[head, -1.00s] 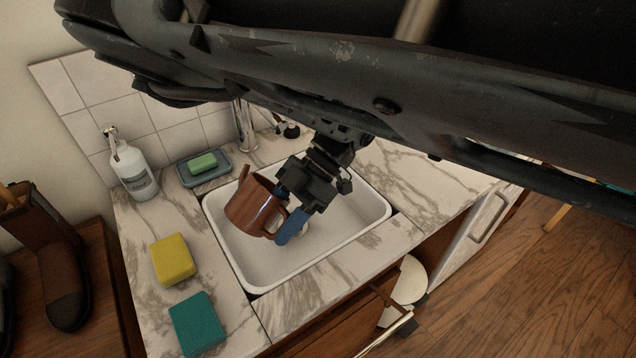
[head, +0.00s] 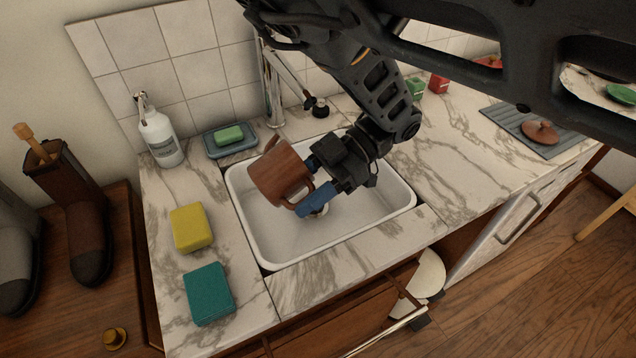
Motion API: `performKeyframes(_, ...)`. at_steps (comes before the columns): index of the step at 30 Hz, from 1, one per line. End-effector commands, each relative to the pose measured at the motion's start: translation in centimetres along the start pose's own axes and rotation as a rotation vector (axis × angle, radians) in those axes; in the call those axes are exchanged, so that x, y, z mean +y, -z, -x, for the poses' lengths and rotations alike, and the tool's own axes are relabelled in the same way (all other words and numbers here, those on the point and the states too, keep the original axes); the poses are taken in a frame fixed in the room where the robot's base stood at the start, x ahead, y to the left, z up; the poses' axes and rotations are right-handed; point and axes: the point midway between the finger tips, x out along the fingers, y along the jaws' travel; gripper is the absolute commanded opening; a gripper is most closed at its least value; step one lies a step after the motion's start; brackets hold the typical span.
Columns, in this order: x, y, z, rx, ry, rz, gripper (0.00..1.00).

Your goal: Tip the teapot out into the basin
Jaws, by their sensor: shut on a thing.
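The teapot (head: 279,174) is brown, with a spout at its upper left and a handle at its right. It hangs tilted over the left part of the white basin (head: 258,247), which is set in the marble counter. My gripper (head: 312,186) is on the teapot's handle side, with its blue fingers shut on the handle. The inside of the teapot and any contents are hidden from this view. A round brown lid (head: 541,131) lies on a grey ribbed mat at the far right.
A soap bottle (head: 161,138), a dish with green soap (head: 230,137), a yellow sponge (head: 191,227) and a teal sponge (head: 209,293) stand left of the basin. The faucet (head: 272,92) rises behind it. An opened cabinet front (head: 330,320) is below.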

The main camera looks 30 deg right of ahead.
Motion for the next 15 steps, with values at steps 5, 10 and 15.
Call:
performKeyframes(5, -0.05, 0.19, 0.15, 0.049, 0.001, 0.002, 0.0)
performKeyframes(10, -0.22, 0.3, 0.35, 0.102, 0.003, 0.003, 0.0)
performKeyframes(15, -0.49, 0.5, 0.56, 0.158, 0.007, 0.004, 0.0)
